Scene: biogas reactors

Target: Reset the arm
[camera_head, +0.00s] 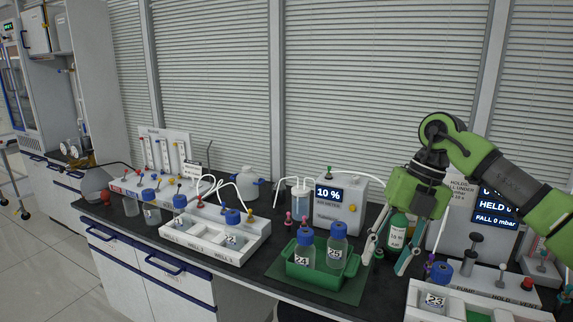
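My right arm comes in from the right side. Its green gripper (384,266) points down over the bench, with its two fingers spread apart and nothing visibly clamped between them. A green bottle with a white label (396,236) shows between and behind the fingers; I cannot tell whether they touch it. The gripper is just right of the green tray (318,285), which holds blue-capped bottles 24 (304,258) and 25 (337,253). My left gripper is not in view.
A pressure-display unit (493,205) and a white rack with bottle 23 (435,300) stand at the right, below my arm. A gas meter reading 10 % (338,205) stands behind the tray. A white rack with several wells (215,243) stands left, near the bench's front edge.

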